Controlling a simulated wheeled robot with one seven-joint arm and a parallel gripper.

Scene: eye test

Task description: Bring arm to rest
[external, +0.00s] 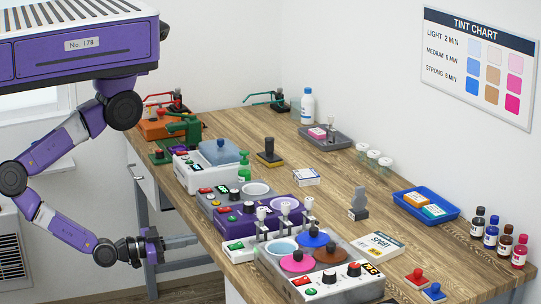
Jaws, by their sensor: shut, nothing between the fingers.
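My arm hangs from the purple body at the upper left and bends down in purple links with dark joints. My gripper (192,240) is at its lower end, left of the wooden table (225,117) and below the height of its top. It points to the right. Its fingers are shut with nothing between them. It is beside the table's front edge and legs; whether it touches them I cannot tell.
A grey machine with coloured round lids (297,262) and a purple unit (240,222) stand near the table's front edge, close to my gripper. A blue tray (452,214) and several small bottles (491,232) stand at the right. A wall heater (11,258) is at lower left.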

